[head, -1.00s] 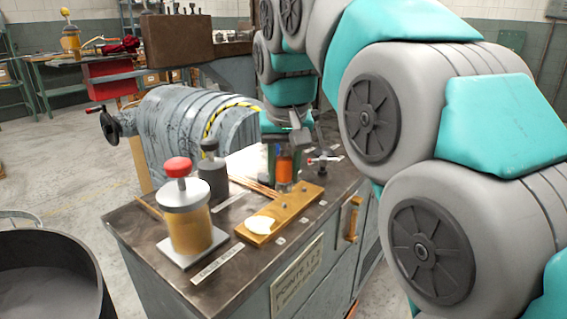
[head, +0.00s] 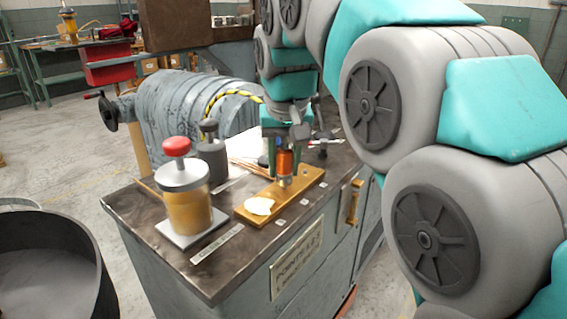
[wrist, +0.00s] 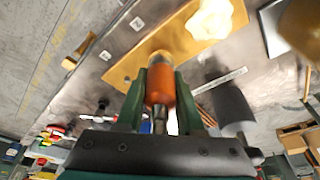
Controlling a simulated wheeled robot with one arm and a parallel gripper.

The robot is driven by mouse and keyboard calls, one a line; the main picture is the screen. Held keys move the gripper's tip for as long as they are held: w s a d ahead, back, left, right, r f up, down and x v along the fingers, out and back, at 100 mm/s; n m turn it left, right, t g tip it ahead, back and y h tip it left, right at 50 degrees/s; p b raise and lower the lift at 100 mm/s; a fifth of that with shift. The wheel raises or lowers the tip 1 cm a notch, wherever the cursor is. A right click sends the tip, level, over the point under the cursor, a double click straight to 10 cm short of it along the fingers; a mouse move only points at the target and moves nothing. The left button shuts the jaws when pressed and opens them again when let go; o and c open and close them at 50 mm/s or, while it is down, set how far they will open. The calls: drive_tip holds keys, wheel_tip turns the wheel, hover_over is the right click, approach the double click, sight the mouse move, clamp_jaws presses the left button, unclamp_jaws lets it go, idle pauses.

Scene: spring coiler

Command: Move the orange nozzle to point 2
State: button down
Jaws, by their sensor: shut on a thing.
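The orange nozzle (head: 285,161) is upright between the fingers of my gripper (head: 284,157), over the middle of the yellow-brown board (head: 302,186) on the bench. Its metal tip is at or just above the board; I cannot tell if it touches. In the wrist view the orange nozzle (wrist: 160,85) sits between the green fingers of my gripper (wrist: 160,88), with the board (wrist: 125,68) beyond it. Small white number tags line the board's front edge, including one tag (head: 279,222); the digits are too small to read surely.
A white lump (head: 258,206) lies on the board's near left end. A red-knobbed yellow canister (head: 187,205) and a dark grey canister (head: 212,158) stand left of the board. A grey ribbed machine (head: 185,108) stands behind. Thin copper rods (head: 249,166) lie behind the board.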

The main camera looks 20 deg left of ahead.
sight(285, 151)
drive_tip(key=shift+f, duration=0.6)
idle(0.9)
drive_tip(key=shift+c, duration=2.3)
unclamp_jaws()
drive_tip(key=shift+r+b, duration=0.1)
drive_tip(key=shift+b, duration=0.2)
drive_tip(key=shift+v, duration=3.85)
